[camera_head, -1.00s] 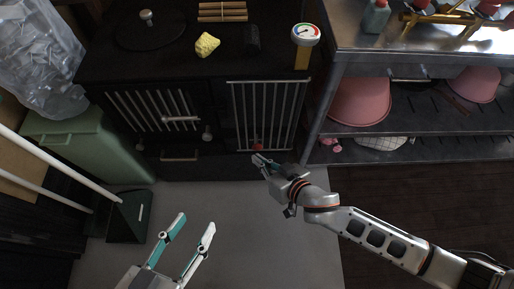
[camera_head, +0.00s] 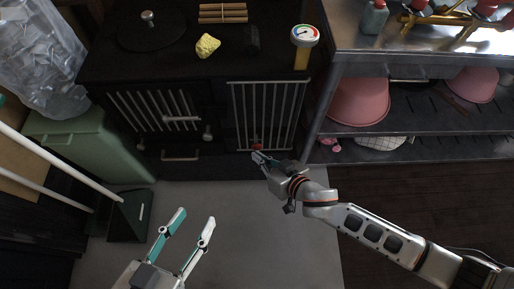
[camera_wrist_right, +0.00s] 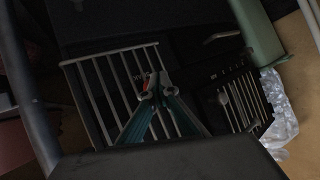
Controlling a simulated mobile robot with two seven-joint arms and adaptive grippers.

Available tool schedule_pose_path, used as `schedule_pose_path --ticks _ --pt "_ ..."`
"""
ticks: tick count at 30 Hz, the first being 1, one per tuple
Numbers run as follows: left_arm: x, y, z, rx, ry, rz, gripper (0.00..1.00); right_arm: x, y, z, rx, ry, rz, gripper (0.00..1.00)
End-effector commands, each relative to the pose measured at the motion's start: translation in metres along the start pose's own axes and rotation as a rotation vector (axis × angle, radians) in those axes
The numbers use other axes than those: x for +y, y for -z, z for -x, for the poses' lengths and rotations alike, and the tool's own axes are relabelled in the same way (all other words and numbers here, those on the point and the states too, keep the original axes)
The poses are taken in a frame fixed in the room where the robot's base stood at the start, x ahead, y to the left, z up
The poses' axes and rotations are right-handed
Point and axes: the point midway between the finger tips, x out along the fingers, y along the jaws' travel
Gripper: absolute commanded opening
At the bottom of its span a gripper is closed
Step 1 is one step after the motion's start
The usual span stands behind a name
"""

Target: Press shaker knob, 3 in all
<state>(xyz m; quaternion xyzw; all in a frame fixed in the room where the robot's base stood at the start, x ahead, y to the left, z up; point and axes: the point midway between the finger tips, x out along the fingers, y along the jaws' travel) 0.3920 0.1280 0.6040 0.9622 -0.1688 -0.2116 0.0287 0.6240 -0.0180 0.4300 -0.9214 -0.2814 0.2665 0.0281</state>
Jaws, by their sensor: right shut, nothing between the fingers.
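A small red knob (camera_head: 257,147) sits low on the front of the black stove, at the bottom of the barred grate. I take it as the shaker knob. My right gripper (camera_head: 257,156) is shut and empty, its fingertips right at the knob; I cannot tell whether they touch. In the right wrist view, the fingertips (camera_wrist_right: 155,82) meet in front of the grate, and a bit of the red knob (camera_wrist_right: 146,84) shows beside them, mostly hidden. My left gripper (camera_head: 196,217) is open and empty above the grey floor, well away from the stove.
A metal shelf (camera_head: 420,148) with pink bowls stands at the right. A green bin (camera_head: 85,145) is at the left.

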Motion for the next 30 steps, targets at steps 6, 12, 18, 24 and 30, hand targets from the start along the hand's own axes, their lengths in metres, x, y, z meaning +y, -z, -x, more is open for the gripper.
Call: schedule_pose_path --ticks 6,12,18,24,30 --pt "0.0003 -0.0007 0.0004 -0.002 -0.003 -0.004 0.4 0.0002 -0.0009 -0.0003 -0.001 0.0 -0.001 0.0" --pt "0.0002 -0.0004 0.0004 -0.001 -0.002 -0.002 0.4 0.0005 -0.0003 -0.0006 -0.001 0.0 0.0 0.0" --pt "-0.0001 0.0007 0.0 0.001 0.003 0.003 0.4 0.0016 0.0009 -0.0021 -0.001 -0.001 0.0 0.0" --pt "-0.0004 0.0018 -0.0004 0.002 0.007 0.009 0.4 0.0026 0.002 -0.0037 0.0 0.0 0.0 0.0" --pt "-0.0004 0.0023 -0.0003 0.003 0.007 0.009 0.4 0.0036 0.0033 -0.0052 0.0 0.0 0.0 0.0"
